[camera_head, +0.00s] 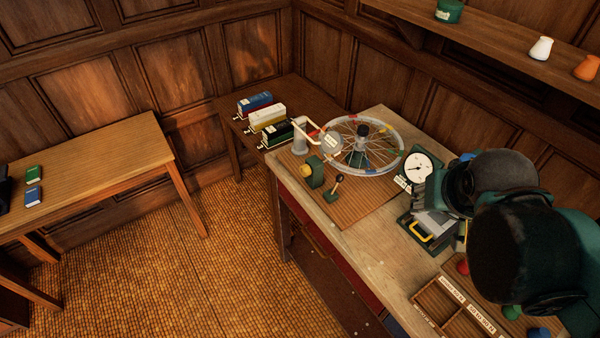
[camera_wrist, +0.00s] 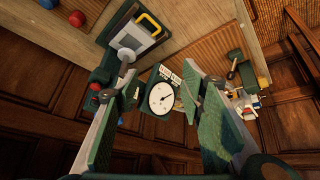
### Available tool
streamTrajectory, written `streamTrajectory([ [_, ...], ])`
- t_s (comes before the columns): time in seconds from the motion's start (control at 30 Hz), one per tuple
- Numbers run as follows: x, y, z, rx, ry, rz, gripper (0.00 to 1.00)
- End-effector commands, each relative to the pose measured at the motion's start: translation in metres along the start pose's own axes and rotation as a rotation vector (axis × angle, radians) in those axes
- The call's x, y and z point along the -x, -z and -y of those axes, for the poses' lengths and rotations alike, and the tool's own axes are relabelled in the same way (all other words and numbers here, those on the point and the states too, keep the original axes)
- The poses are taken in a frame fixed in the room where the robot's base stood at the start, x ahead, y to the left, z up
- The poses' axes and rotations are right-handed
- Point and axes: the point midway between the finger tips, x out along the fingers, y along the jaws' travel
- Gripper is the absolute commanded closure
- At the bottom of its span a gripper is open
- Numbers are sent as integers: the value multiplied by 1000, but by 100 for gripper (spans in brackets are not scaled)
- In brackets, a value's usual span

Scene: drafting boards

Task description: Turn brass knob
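A brass-yellow round knob (camera_head: 318,168) shows on a small green block on the workbench, left of the spoked wheel; I take it to be the brass knob. In the head view the gauge (camera_head: 417,167) stands right of the wheel. My arm covers part of the bench there, and my gripper is well right of the knob, apart from it.
A lever with a dark ball (camera_head: 338,179) stands close right of the knob. A spoked wheel (camera_head: 385,165) lies behind. A device with a yellow handle (camera_head: 420,236) and a wooden sorting tray (camera_head: 436,302) are nearer.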

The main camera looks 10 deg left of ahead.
Motion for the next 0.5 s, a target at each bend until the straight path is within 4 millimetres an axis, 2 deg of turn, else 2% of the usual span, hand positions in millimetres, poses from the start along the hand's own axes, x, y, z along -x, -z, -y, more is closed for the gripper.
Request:
streamTrajectory([
  [0.5,-42,48,34,57,-135,28,61],
])
